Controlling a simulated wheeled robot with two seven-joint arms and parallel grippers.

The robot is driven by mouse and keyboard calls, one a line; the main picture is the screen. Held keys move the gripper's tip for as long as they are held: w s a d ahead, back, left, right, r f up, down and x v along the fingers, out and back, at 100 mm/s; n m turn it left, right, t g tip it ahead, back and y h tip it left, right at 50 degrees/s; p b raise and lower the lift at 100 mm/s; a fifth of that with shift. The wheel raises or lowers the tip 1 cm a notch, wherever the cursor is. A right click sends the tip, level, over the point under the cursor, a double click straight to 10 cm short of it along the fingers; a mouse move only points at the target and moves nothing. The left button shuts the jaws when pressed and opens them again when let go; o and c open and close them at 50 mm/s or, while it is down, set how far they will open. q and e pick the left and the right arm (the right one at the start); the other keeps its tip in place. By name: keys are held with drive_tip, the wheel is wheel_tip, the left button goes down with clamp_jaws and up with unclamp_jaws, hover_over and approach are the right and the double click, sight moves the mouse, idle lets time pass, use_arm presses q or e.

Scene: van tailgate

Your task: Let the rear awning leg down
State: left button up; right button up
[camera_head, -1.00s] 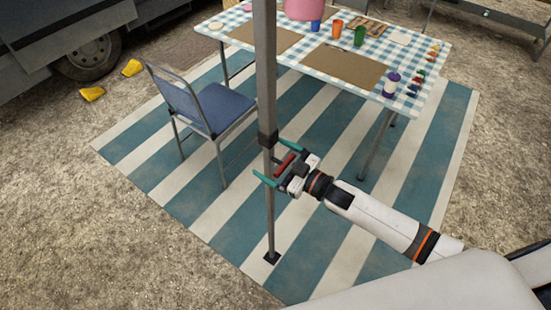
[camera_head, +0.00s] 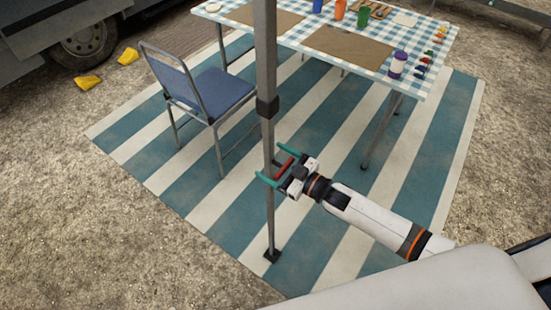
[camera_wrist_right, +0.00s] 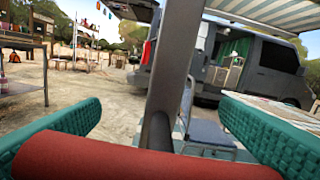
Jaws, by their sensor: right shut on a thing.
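The awning leg (camera_head: 265,55) stands upright in the head view, a thick grey upper tube. A dark collar (camera_head: 267,106) joins it to a thinner lower section (camera_head: 270,215) with a dark foot plate (camera_head: 271,255). I cannot tell whether the foot touches the mat. My right gripper (camera_head: 276,171) is beside the lower section, below the collar. Its teal fingers are shut on a red bar handle (camera_head: 284,167), which also fills the bottom of the wrist view (camera_wrist_right: 145,158). A dark stem runs from behind the handle towards the leg. My left gripper is out of view.
A striped mat (camera_head: 205,206) lies under the leg. A blue folding chair (camera_head: 222,90) is left of the leg; a table with a checked cloth (camera_head: 405,40) stands behind right. Yellow blocks (camera_head: 88,82) lie by a vehicle wheel at upper left. Gravel in front is clear.

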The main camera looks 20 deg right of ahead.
drive_tip(key=shift+f, duration=0.15)
drive_tip(key=o, duration=1.2)
drive_tip(key=shift+o, duration=0.2)
drive_tip(key=b+v, duration=0.1)
drive_tip(key=v, duration=1.1)
drive_tip(key=shift+d, duration=0.1)
drive_tip(key=s+d+f+m+g+h, duration=0.1)
drive_tip(key=s+d+f+m+h, duration=0.15)
drive_tip(key=f, duration=0.65)
drive_tip(key=s+d+f+m+g+h, duration=0.1)
drive_tip(key=s+d+f+g+h, duration=0.2)
drive_tip(key=f, duration=0.6)
drive_tip(key=s+d+f+m+h, duration=0.1)
drive_tip(key=d+f+m+h, duration=0.2)
drive_tip(key=f, duration=0.6)
drive_tip(key=s+a+f+g, duration=0.2)
drive_tip(key=s+f, duration=0.3)
drive_tip(key=s, duration=0.4)
drive_tip(key=s+a+f+g+h, duration=0.1)
drive_tip(key=s+f+g, duration=0.3)
drive_tip(key=s, duration=0.6)
drive_tip(key=s+a+f+g+h, duration=0.1)
drive_tip(key=s+a+f+g, duration=0.2)
drive_tip(key=s+f, duration=0.5)
drive_tip(key=shift+s+a+m, duration=0.35)
drive_tip(key=shift+s+m, duration=0.1)
drive_tip(key=shift+s, duration=0.25)
